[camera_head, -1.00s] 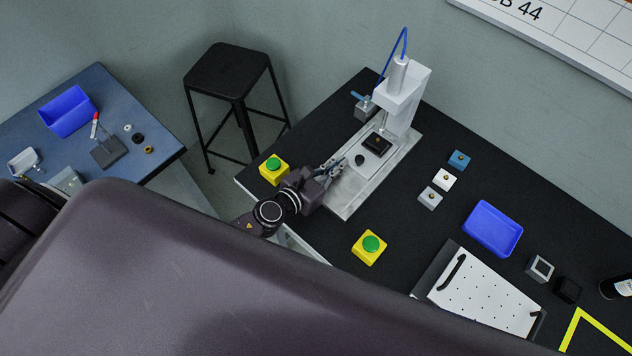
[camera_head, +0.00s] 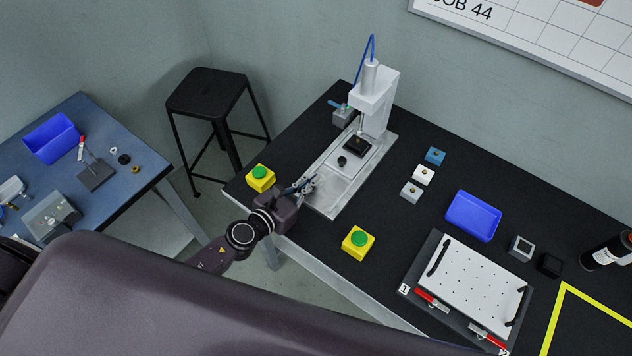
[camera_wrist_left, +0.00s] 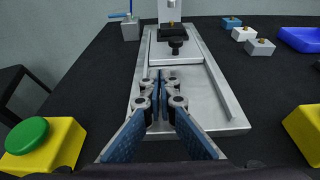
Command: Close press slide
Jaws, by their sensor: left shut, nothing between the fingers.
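The press (camera_head: 373,98) is a white column with a blue hose, standing on a long silver base plate (camera_head: 331,197). The slide (camera_head: 357,147) carries a black block and sits toward the press column, with a black knob (camera_head: 342,161) on its near side. In the left wrist view the slide's knob (camera_wrist_left: 176,44) is straight ahead, beyond bare plate. My left gripper (camera_head: 308,183) is shut and empty over the near end of the base plate; its fingertips (camera_wrist_left: 160,75) point toward the knob and are apart from it. My right gripper is not in view.
Yellow boxes with green buttons stand left (camera_head: 261,178) and right (camera_head: 358,243) of my left gripper. Small blocks (camera_head: 423,175), a blue tray (camera_head: 473,216) and a white perforated board (camera_head: 471,281) lie to the right. A black stool (camera_head: 207,93) stands behind left.

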